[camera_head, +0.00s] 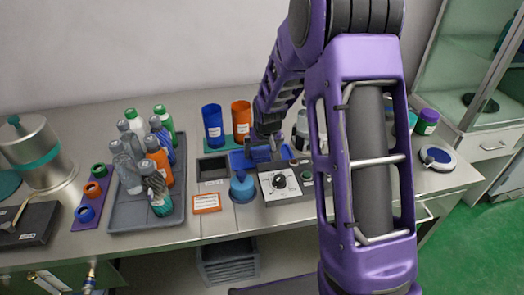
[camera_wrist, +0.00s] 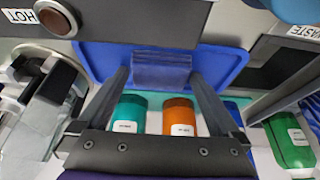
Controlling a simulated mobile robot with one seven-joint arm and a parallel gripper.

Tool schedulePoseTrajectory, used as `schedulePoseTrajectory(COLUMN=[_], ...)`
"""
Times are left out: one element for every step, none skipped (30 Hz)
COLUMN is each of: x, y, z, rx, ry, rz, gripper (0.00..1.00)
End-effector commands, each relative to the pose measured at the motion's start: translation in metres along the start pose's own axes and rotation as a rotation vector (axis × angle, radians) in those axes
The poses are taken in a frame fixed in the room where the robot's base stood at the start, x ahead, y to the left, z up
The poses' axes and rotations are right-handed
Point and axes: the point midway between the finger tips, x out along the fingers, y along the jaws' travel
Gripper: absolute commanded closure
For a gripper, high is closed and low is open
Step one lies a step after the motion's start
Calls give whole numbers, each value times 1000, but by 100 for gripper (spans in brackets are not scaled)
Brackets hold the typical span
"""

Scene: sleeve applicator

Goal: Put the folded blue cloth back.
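The folded blue cloth (camera_wrist: 162,68) is a small dark-blue block with fold lines, seen in the wrist view. It sits between the two fingertips of my gripper (camera_wrist: 160,80), which appear to press against its left and right sides. The cloth is over the lighter blue tray (camera_wrist: 98,57); I cannot tell whether it touches the tray floor. In the head view my gripper (camera_head: 266,142) is low over the blue tray (camera_head: 237,162) at the back of the counter. My arm and gripper largely hide the cloth there.
A blue cup (camera_head: 213,125) and an orange cup (camera_head: 241,120) stand just behind the tray. A dial box (camera_head: 281,183) and a blue round-topped item (camera_head: 243,188) are in front. A grey tray (camera_head: 125,213) with several bottles stands left. My arm covers the right-hand area.

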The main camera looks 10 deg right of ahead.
Motion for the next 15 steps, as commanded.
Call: schedulePoseTrajectory(x=[0,0,0,-1,-1,-3,-5,-7,-12,-17,-23,-31,-38,-45,-54], y=[0,0,0,0,0,0,0,0,0,0,0,0,1,0,0], z=[0,0,0,0,-1,-2,-2,-3,-3,-3,-4,-4,-3,-4,-4], rx=[0,0,0,0,0,0,0,0,1,1,1,1,2,2,2], ry=[0,0,0,0,0,0,1,1,3,4,5,5,4,5,5], rz=[0,0,0,0,0,0,0,0,0,0,0,0,1,0,0], gripper=[0,0,0,0,0,0,0,0,0,0,0,0,0,0,0])
